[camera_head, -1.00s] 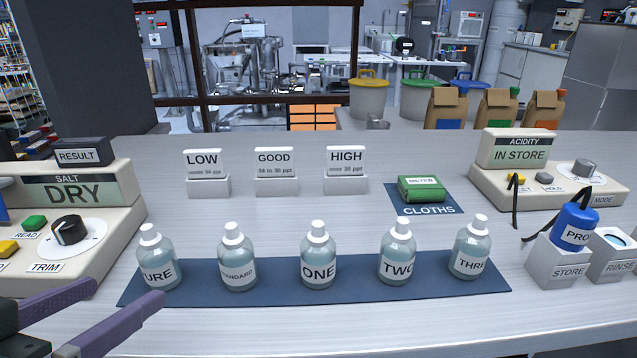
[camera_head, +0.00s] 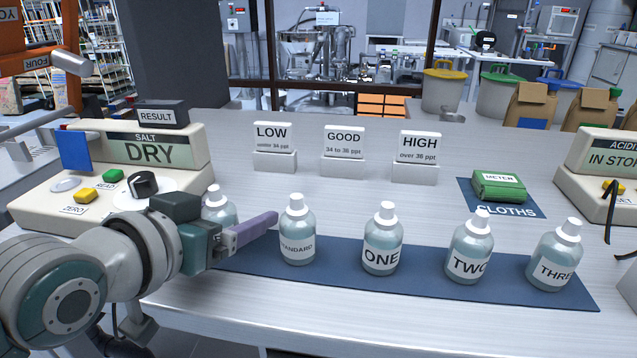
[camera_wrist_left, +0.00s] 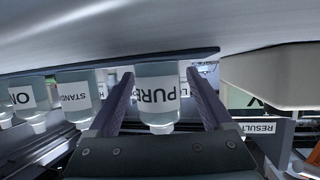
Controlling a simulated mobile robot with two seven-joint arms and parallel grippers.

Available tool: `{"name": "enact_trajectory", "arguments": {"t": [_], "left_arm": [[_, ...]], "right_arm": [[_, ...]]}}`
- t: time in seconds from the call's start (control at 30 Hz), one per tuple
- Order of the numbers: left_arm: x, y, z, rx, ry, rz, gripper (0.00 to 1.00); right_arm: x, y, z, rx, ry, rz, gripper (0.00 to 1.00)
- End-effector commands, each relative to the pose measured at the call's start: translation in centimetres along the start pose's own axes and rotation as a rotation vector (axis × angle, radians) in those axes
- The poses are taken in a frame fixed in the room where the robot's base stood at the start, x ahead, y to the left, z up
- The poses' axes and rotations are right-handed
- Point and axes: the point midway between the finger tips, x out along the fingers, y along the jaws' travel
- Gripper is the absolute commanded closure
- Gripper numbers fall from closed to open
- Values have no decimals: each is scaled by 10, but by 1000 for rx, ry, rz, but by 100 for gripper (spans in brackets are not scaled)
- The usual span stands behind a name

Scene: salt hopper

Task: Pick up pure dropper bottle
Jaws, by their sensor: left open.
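The pure dropper bottle (camera_head: 219,204) is a pale blue-grey bottle with a white cap, at the left end of the row on the dark blue mat (camera_head: 330,273). In the head view my left gripper (camera_head: 252,226) hides its lower part and label. In the left wrist view, which is upside down, the bottle (camera_wrist_left: 157,98) with its PURE label stands between the two purple fingers of my left gripper (camera_wrist_left: 160,80). The fingers are open, one on each side of it. My right gripper is not in view.
The STANDARD bottle (camera_head: 297,232) stands just right of the gripper, then the ONE (camera_head: 382,241), TWO (camera_head: 469,249) and THREE (camera_head: 556,257) bottles. The salt meter (camera_head: 120,168) stands behind on the left. The bench between mat and signs is clear.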

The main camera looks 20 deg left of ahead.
Motion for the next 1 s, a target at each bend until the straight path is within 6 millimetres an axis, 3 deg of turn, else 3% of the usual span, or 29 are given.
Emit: {"name": "enact_trajectory", "arguments": {"t": [0.17,0.87,1.0], "left_arm": [[0,0,0,1,-1,0,19],[-1,0,0,0,-1,0,97],[-1,0,0,0,-1,0,100]], "right_arm": [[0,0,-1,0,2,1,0],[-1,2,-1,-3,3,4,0],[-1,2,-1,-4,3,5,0]]}}
